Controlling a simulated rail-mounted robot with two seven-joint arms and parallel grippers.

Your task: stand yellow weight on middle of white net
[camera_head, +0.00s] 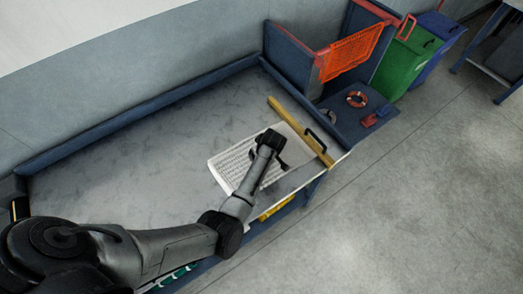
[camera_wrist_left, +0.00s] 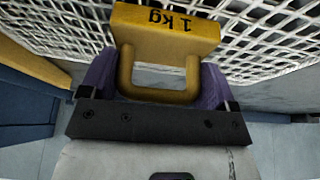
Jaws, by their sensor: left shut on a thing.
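The white net (camera_head: 228,166) lies flat as a mesh sheet near the right end of the grey table. It also shows in the left wrist view (camera_wrist_left: 60,30), behind the weight. The yellow weight (camera_wrist_left: 165,32) is marked 1 kg and has a loop handle. My left gripper (camera_wrist_left: 160,82) is shut on that handle, with purple fingers on both sides. In the head view my left gripper (camera_head: 268,152) is over the net and hides the weight. I cannot tell whether the weight touches the net. My right gripper is not in view.
A yellow bar (camera_head: 290,120) with a black handle (camera_head: 318,141) lies along the net's right side. The table's left part (camera_head: 120,165) is clear.

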